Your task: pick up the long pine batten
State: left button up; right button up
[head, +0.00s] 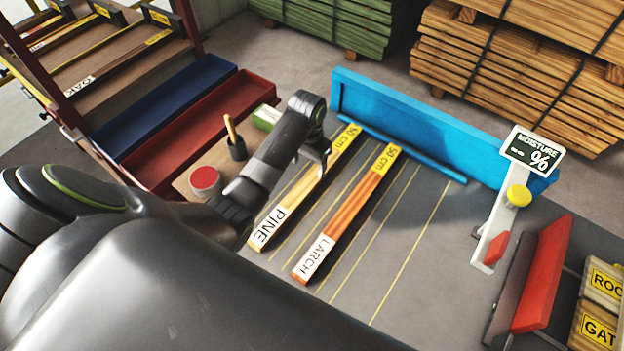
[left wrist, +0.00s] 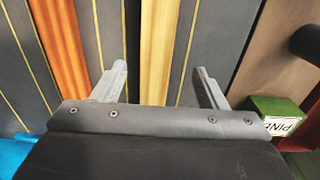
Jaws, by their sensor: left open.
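The long pine batten (head: 291,204) lies on the grey bench mat, its near end labelled PINE and its far end carrying a yellow 50 cm label. My left gripper (head: 319,158) is over its far half, fingers pointing down. In the left wrist view the pale pine batten (left wrist: 157,45) runs between the two open fingers of my left gripper (left wrist: 159,76), with a gap on each side. Its height above the batten is hard to tell. The orange larch batten (head: 350,208) lies beside it to the right. My right gripper is not in view.
A blue fence (head: 430,132) stands along the back of the mat. A moisture meter (head: 500,220) stands at the right. Left are a red-topped pot (head: 205,180), a brush cup (head: 236,147), and red (head: 215,115) and blue (head: 165,105) trays. The mat right of the larch is clear.

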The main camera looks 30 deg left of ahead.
aim_at(312, 177)
pick_arm(q)
jog(key=shift+f, duration=0.7)
jog(key=shift+w+d+f+p, duration=0.1)
jog(key=shift+w+f+p, duration=0.05)
jog(key=shift+f, duration=0.6)
jog(key=shift+w+d+f+p, duration=0.15)
jog(key=shift+f, duration=0.55)
jog(key=shift+w+d+f+p, duration=0.1)
jog(key=shift+w+f+p, duration=0.05)
jog(key=shift+f, duration=1.1)
jog(key=shift+c, duration=0.5)
jog(key=c, duration=1.2)
